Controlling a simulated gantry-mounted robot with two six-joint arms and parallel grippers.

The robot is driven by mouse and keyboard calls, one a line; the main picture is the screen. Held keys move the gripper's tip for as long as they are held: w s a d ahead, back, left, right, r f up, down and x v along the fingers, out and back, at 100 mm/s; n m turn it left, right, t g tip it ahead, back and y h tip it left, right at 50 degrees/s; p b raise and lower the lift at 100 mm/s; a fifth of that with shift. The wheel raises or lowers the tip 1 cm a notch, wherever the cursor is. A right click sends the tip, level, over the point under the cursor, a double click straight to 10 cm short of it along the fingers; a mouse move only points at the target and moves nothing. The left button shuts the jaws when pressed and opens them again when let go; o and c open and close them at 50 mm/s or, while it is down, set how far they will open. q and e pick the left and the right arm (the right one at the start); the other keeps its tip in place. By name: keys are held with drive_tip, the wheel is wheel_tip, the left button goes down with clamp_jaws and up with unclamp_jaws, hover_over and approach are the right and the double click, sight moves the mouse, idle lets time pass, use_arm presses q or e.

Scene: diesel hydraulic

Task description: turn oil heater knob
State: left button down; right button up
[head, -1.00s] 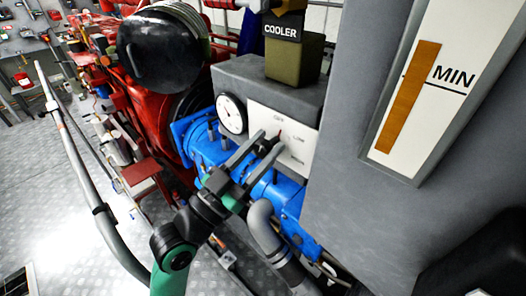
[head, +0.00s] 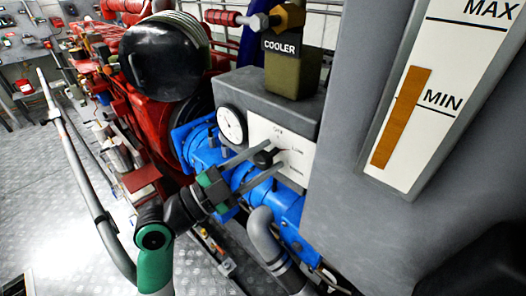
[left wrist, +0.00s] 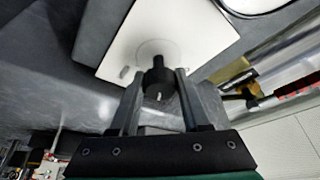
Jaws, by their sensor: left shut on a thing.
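The oil heater knob (head: 264,157) is a black knob on a white panel (head: 297,143) marked OFF, LOW and a third, blurred setting. The panel is on the front of a grey box. My left gripper (head: 273,155) reaches it from the lower left and is shut on the knob, one finger on each side. In the left wrist view the knob (left wrist: 159,78) sits between the two fingers (left wrist: 161,72), in front of the white panel (left wrist: 185,30). The fingers partly hide the panel's lower labels, and I cannot tell which setting the knob points to. My right gripper is not in view.
A round white gauge (head: 231,124) is left of the panel. An olive COOLER block (head: 293,70) stands above it. Blue machinery (head: 200,150) and a grey bent pipe (head: 265,235) lie below. A large grey tank with a level gauge (head: 425,105) fills the right.

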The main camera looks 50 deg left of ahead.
use_arm(q)
drive_tip(key=shift+f, duration=0.2)
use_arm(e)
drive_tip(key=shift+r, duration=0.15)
use_arm(q)
drive_tip(key=shift+c, duration=1.9)
unclamp_jaws()
drive_tip(key=shift+w, duration=0.1)
drive_tip(key=shift+r, duration=0.1)
